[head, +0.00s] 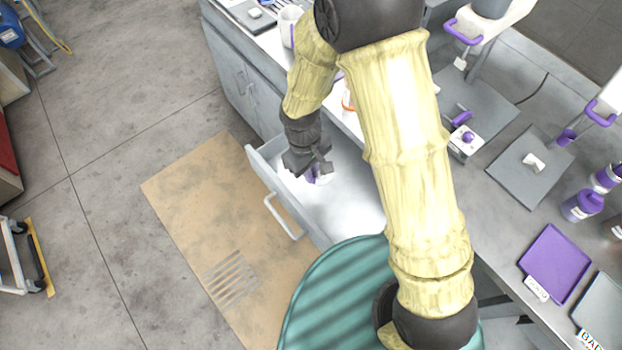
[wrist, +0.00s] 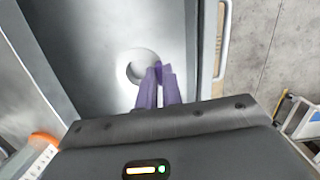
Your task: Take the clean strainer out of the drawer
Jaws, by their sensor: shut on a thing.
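The drawer (head: 265,170) is pulled open below the counter, with a pale bare interior. The strainer (head: 320,179) is inside it, a small white round piece with a purple part, largely hidden by my gripper in the head view. In the wrist view the strainer (wrist: 150,55) shows as a white ring around a grey centre, over the drawer floor. My gripper (head: 322,166) reaches down into the drawer. In the wrist view its fingers (wrist: 159,88) are close together at the strainer's near edge, shut on its purple part. Whether the strainer touches the floor cannot be told.
The drawer front with its handle (head: 284,217) borders the gripper on the left. The counter (head: 490,210) carries purple bottles (head: 582,205), a purple tray (head: 555,264) and grey plates. A tan mat (head: 200,210) lies on the open floor. A teal striped round surface (head: 335,290) is near the drawer.

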